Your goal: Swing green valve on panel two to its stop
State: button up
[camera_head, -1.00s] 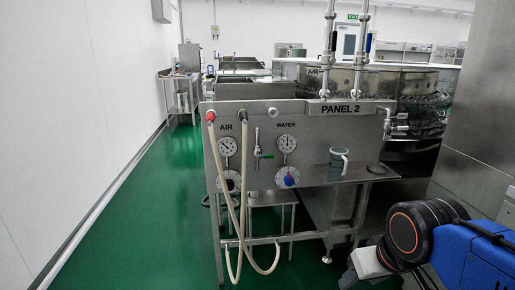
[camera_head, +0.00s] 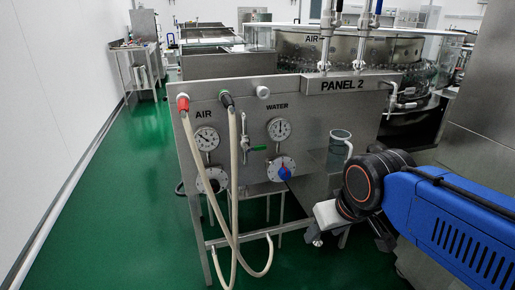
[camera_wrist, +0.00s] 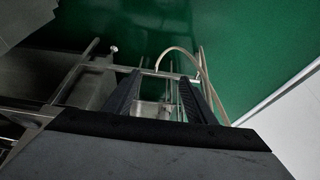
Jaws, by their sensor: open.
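The green valve (camera_head: 257,148) is a small green lever on a thin vertical metal pipe, between the AIR and WATER gauges of the steel panel marked PANEL 2 (camera_head: 315,112). Its handle lies about level and points right. My gripper (camera_wrist: 160,88) shows in the wrist view as two dark fingers, apart, with nothing held between them. In the head view my arm comes in from the right, in front of the panel's lower right side, and the gripper's fingers cannot be made out. The valve cannot be made out in the wrist view.
Pale hoses (camera_head: 234,195) hang from the panel's left side. Green floor (camera_head: 120,200) is open on the left, along a white wall.

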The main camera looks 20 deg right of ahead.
aim_at(259, 147)
jog(key=i+l+z, duration=0.15)
jog(key=l, duration=0.2)
jog(key=i+l+z, duration=0.15)
jog(key=l, duration=0.25)
jog(key=i+l+z, duration=0.15)
jog(key=i+l, duration=0.05)
jog(key=l, duration=0.15)
